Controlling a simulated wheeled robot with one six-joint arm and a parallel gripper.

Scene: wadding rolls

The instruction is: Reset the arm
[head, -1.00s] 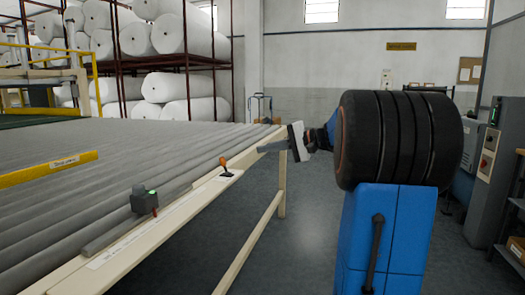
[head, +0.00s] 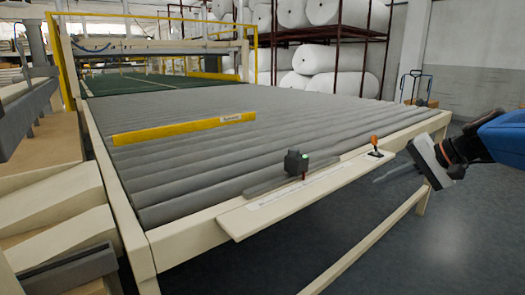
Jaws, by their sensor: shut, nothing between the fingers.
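My arm comes in from the right edge as a blue link with a black wrist. My gripper (head: 377,180) is at its end, past a pale grey plate, with its dark fingers pointing left and slightly down. The fingers are together and hold nothing. The rest of my arm is out of the frame.
A dark box with a green light (head: 297,163) and an orange-tipped lever (head: 375,147) are on the table's near edge. A yellow bar (head: 180,131) lies across the rollers. White wadding rolls (head: 335,92) fill racks behind. Floor at lower right is clear.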

